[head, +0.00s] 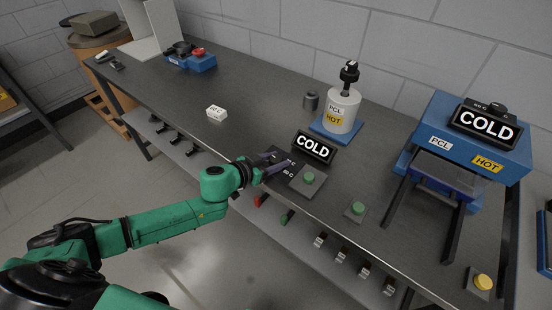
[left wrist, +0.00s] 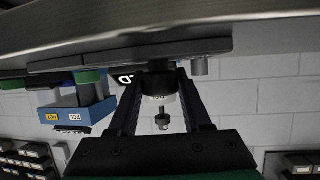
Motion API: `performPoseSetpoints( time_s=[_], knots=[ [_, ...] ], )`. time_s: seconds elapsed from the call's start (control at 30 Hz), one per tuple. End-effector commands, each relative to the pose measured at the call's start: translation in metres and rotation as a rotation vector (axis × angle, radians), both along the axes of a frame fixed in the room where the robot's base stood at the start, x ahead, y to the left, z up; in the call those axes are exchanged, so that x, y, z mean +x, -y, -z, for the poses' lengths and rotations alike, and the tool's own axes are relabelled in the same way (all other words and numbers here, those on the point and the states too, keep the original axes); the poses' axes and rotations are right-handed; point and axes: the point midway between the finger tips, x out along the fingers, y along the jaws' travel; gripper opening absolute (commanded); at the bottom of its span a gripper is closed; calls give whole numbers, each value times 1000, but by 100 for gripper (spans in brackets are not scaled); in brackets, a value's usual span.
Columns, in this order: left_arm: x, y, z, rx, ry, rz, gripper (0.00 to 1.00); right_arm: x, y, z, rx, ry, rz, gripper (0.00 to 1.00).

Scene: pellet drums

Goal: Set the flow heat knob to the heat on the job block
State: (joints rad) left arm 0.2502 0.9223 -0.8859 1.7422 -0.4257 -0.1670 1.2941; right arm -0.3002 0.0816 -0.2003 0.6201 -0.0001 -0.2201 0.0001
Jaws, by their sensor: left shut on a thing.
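The job block (head: 216,113) is a small white block on the left half of the bench, with a printed temperature too small to read surely. The flow heat panel lies at the bench's front edge, with a lit display (head: 313,147) reading COLD and temperature marks beside my gripper. My left gripper (head: 272,165) is at this panel, shut on the knob. The left wrist view, which looks upside down, shows the dark knob (left wrist: 157,82) between the fingers. The head view mostly hides the knob, so its pointer setting cannot be told. My right gripper is out of view.
A green button (head: 308,178) sits right of the gripper. A white PCL HOT drum (head: 341,111) stands behind the display. A blue machine (head: 475,155) with another COLD display (head: 487,124) stands at right. The bench's middle left is mostly clear.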

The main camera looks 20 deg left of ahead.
Motion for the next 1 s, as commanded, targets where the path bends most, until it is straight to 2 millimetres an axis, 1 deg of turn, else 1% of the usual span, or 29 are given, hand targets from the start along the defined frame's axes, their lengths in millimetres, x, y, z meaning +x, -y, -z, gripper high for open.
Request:
performPoseSetpoints(
  time_s=[0.03, 0.3, 0.47, 0.57, 0.7, 1.0],
  knots=[
    [1, -1, -4, 0, 0, 30, 0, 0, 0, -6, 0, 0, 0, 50],
    [3, -2, -7, 5, 4, 266, 0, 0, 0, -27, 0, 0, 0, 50],
    [3, -2, -3, 6, 5, 418, 0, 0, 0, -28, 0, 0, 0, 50],
    [4, -2, 0, 6, 6, 510, 0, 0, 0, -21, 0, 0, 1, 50],
    [3, -1, 4, 5, 6, 632, 0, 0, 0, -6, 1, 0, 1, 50],
    [2, 0, 4, 3, 4, 824, 0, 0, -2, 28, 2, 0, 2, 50]
  ],
)
